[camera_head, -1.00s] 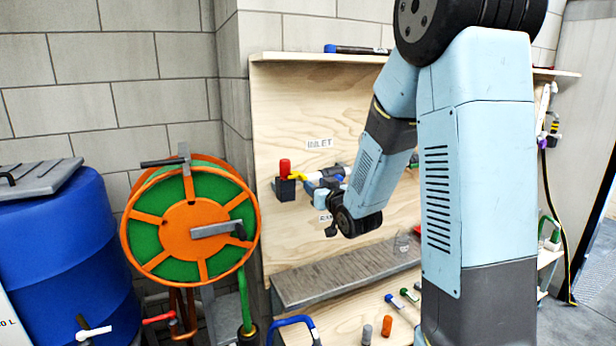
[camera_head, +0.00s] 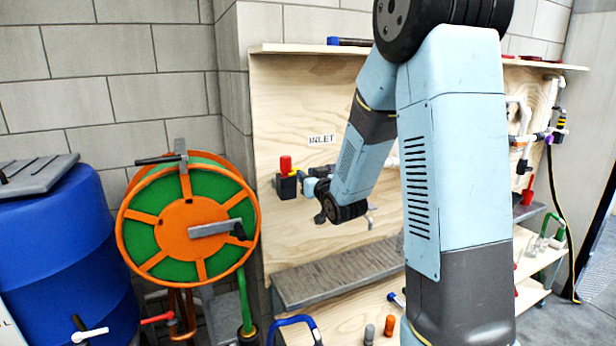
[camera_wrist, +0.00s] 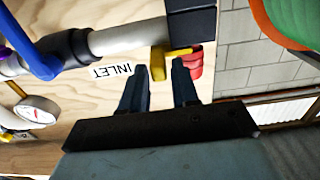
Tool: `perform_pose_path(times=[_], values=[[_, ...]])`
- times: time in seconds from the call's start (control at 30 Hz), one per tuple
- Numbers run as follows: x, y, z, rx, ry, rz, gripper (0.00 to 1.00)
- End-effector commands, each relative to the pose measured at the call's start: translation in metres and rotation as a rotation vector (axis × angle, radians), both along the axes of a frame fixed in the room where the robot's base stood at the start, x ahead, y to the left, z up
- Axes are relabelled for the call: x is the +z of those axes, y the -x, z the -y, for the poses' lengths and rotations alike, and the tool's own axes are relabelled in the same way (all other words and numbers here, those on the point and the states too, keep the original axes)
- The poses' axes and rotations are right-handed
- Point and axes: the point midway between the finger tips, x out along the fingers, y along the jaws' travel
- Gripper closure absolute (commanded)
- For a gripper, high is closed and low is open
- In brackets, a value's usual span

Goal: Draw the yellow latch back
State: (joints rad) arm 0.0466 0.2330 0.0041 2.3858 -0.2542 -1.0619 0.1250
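The yellow latch (camera_wrist: 158,60) sits by a dark block (camera_wrist: 191,22) on the inlet pipe. In the wrist view, its end lies between or just beyond my fingertips, and I cannot tell whether they touch it. My gripper (camera_wrist: 160,70) is open, with a clear gap between its two dark fingers. A red knob (camera_wrist: 195,64) is just right of the right finger. In the head view, the red knob (camera_head: 286,164) stands on the dark block (camera_head: 286,188). My arm hides most of the pipe there, and the fingers are hard to make out.
An INLET label (camera_wrist: 112,71) is on the plywood board (camera_head: 285,110). The pipe (camera_wrist: 130,37), a blue handle (camera_wrist: 30,45) and a gauge (camera_wrist: 38,110) are left in the wrist view. A green and orange hose reel (camera_head: 190,218) stands left of the board. A metal-edged shelf (camera_head: 335,278) runs below.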

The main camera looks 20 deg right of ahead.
Motion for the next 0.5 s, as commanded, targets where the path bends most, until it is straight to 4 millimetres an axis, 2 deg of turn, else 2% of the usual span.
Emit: perform_pose_path(times=[0.03,0.3,0.5], values=[[0.0000,0.0000,0.0003,0.000,0.000,0.000,0.76],[0.0000,0.0001,0.0007,-0.001,0.000,0.000,1.00],[0.0000,0.0001,0.0008,-0.001,0.000,0.000,1.00]])
